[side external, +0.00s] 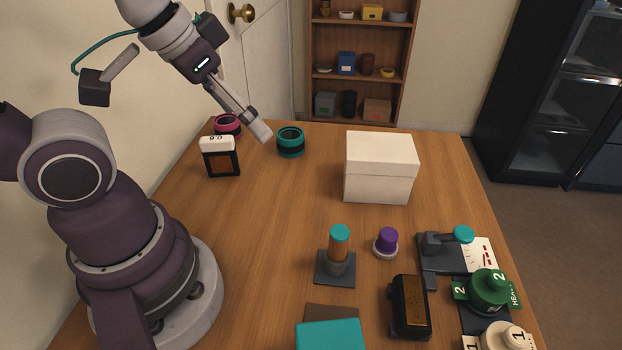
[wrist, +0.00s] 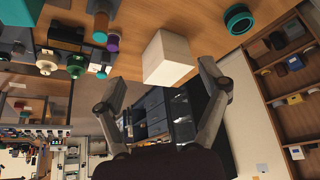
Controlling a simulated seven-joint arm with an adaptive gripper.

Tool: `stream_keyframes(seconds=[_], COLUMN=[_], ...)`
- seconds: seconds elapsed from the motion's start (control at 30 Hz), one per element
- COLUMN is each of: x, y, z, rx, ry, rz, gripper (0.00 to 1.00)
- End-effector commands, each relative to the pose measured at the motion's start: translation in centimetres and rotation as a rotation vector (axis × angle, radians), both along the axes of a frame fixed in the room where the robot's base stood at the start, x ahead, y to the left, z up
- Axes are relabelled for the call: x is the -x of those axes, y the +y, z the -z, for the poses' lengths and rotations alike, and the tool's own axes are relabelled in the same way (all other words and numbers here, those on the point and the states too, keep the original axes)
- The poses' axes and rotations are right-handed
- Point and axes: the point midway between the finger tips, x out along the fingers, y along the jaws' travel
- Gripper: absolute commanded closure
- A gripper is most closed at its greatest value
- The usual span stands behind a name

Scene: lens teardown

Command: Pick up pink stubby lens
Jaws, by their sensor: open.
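The pink stubby lens (side external: 228,125), a short pink and dark ring-shaped piece, sits at the far left edge of the table in the side view. The black and white boxy item in front partly hides its lower part. It does not show in the wrist view. My gripper (side external: 262,132) is above the table and appears in the picture between the pink lens and a teal lens (side external: 290,143). In the wrist view my gripper (wrist: 163,88) has its fingers spread wide with nothing between them. The teal lens also shows there (wrist: 238,19).
A boxy black and white item (side external: 220,157) stands close in front of the pink lens. A white box (side external: 379,168) is right of centre. Several parts, including a purple-topped piece (side external: 387,242) and a green piece (side external: 488,292), crowd the front right. The table's left middle is clear.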

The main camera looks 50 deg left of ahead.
Motion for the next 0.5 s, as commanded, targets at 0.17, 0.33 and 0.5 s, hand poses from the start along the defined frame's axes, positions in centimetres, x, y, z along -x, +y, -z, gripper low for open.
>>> stream_keyframes(seconds=[0.17, 0.33, 0.5], x=[0.0, 0.0, -1.3], y=[0.0, 0.0, 1.0], z=[0.0, 0.0, -0.3], rx=[0.0, 0.0, 0.013], ry=[0.0, 0.0, 0.012], rz=[0.0, 0.0, -0.073], gripper=[0.06, 0.06, 0.06])
